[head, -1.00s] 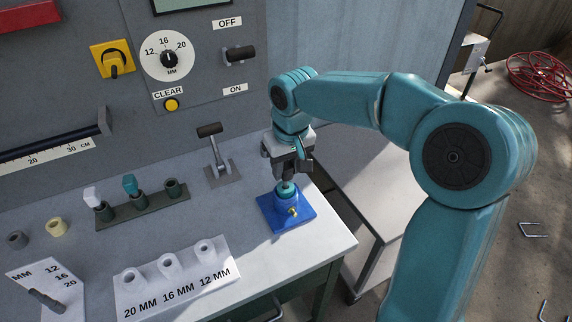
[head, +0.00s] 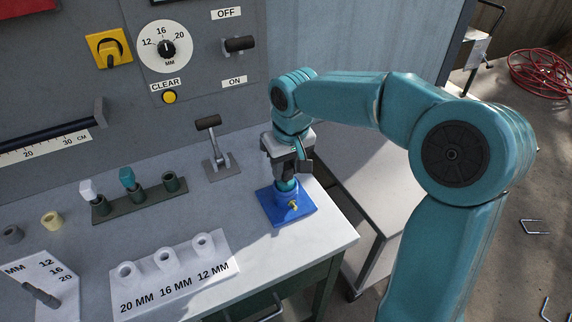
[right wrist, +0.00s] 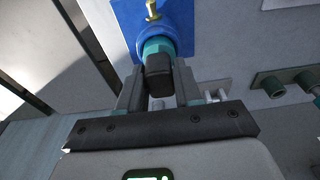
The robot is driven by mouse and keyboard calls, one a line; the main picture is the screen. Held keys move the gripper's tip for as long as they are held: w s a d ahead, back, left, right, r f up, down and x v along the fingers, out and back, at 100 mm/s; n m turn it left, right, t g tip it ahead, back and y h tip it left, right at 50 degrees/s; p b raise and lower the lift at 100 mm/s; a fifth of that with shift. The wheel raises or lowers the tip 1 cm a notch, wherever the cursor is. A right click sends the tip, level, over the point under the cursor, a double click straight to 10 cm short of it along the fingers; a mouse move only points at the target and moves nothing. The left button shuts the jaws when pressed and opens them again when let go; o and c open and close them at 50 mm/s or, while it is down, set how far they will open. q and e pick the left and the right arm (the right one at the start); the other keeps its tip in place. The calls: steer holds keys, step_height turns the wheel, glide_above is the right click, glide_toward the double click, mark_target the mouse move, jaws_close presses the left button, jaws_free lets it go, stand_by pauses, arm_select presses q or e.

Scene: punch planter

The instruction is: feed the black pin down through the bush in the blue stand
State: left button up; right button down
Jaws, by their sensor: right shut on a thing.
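The blue stand (head: 300,208) sits near the right front corner of the bench, with a brass screw on its side. The teal bush (head: 287,185) stands upright in it, and it also shows in the right wrist view (right wrist: 157,47). My right gripper (head: 287,175) points down right over the bush. Its fingers are shut on the black pin (right wrist: 158,75), whose dark head shows between them in line with the bush. The pin's lower part is hidden, so I cannot tell how deep it is. My left gripper is out of view.
A dark rack (head: 140,206) holds a white-topped and a teal-topped piece beside an empty-looking socket. A white labelled block (head: 175,278) with three holes stands in front. A lever (head: 217,160) rises left of the stand. The bench's right edge is close.

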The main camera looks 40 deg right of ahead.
steer(key=shift+f+b, duration=0.4)
steer(key=shift+f, duration=0.15)
steer(key=c, duration=0.7)
jaws_free()
steer(key=r, duration=0.5)
steer(key=s+r+p, duration=0.1)
steer(key=r, duration=0.4)
steer(key=s+r+p, duration=0.1)
steer(key=r, duration=0.5)
steer(key=shift+s+a+r, duration=0.1)
steer(key=shift+s+a, duration=0.1)
steer(key=shift+a, duration=0.1)
steer(key=shift+s, duration=0.1)
